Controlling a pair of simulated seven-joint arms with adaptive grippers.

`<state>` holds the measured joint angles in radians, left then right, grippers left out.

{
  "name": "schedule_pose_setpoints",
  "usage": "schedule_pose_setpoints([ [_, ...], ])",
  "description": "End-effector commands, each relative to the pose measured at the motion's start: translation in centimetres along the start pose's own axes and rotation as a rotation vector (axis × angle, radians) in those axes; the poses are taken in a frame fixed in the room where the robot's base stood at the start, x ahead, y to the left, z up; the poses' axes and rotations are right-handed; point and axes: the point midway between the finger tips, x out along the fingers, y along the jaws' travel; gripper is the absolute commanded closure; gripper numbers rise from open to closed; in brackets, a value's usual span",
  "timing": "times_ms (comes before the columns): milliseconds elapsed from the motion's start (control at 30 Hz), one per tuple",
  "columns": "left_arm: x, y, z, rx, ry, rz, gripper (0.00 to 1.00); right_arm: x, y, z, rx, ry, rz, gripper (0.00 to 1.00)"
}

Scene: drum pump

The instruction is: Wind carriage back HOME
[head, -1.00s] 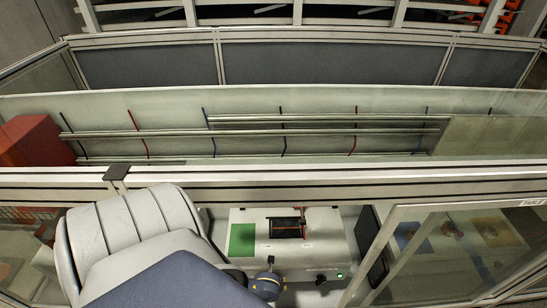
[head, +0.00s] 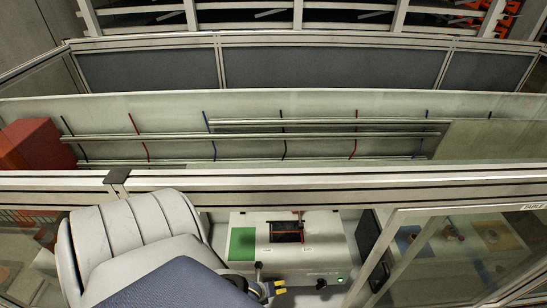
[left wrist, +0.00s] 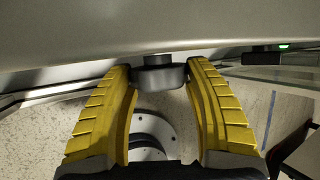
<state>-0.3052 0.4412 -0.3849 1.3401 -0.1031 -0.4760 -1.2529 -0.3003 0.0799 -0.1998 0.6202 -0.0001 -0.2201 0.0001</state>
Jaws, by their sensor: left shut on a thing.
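A white box-shaped unit (head: 319,257) with a green panel (head: 241,244) on its top stands behind the frame opening in the head view. A dark window (head: 286,232) with a reddish edge is set in its top; I cannot make out the carriage in it clearly. My left gripper (head: 280,287) is low at the unit's front, its yellow fingers pointing right. In the left wrist view the gripper (left wrist: 162,85) is shut on a dark grey round knob (left wrist: 158,75) between the yellow fingertips. A small black-topped lever (head: 258,268) shows just left of the gripper. My right gripper is out of view.
A clear panel (head: 455,250) closes off the right side. A green lamp (head: 340,276) and a black knob (head: 321,282) are on the unit's front right. A red box (head: 33,145) stands far left.

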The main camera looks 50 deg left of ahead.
Motion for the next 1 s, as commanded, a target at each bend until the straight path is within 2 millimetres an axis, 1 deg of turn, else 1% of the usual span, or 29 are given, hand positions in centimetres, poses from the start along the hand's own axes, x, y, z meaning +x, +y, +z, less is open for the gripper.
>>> schedule_pose_setpoints([
  [200, 0.0, 0.0, 0.1, 0.000, -0.001, 0.001, 0.76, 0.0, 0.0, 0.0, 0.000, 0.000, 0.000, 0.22],
  [233, 0.0, 0.0, 0.1, 0.000, -0.001, 0.001, 0.42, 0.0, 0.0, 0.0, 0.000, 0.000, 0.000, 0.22],
  [400, 0.0, 0.0, 0.1, 0.001, -0.001, 0.001, 0.22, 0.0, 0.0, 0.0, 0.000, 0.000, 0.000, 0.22],
  [767, -0.3, 0.0, 0.0, 0.001, 0.000, 0.001, 0.22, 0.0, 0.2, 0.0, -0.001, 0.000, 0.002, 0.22],
  [867, -1.1, 0.1, 0.0, 0.002, 0.000, 0.001, 0.22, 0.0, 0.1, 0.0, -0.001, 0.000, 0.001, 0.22],
  [1000, -2.8, 0.1, 0.0, 0.003, 0.000, 0.001, 0.22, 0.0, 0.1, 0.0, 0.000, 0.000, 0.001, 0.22],
])
